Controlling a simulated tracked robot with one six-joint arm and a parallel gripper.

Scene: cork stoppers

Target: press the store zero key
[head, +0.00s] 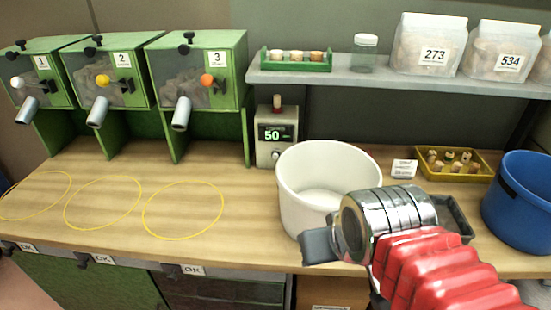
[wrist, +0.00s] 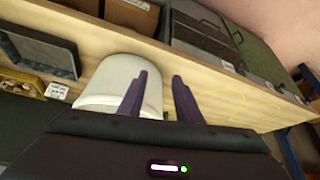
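A grey box (head: 275,140) with a lit display reading 50 stands at the back of the bench. A small round part shows low on its front and a brown-topped piece on top. No label on it is readable, so I cannot tell which part is the store zero key. My gripper shows in the head view as a dark end (head: 320,246) in front of the white bucket (head: 312,205), to the right of and nearer than the box. In the wrist view, my gripper's two dark fingers (wrist: 159,82) are apart with nothing between them. The box is not clearly seen there.
Three green dispensers (head: 200,75) stand left, above yellow rings (head: 183,210) on the bench. A shelf (head: 340,78) overhangs the back. A yellow tray (head: 455,172) of corks, a dark tray (head: 462,232) and a blue bucket (head: 520,200) are right. Bench left of the white bucket is clear.

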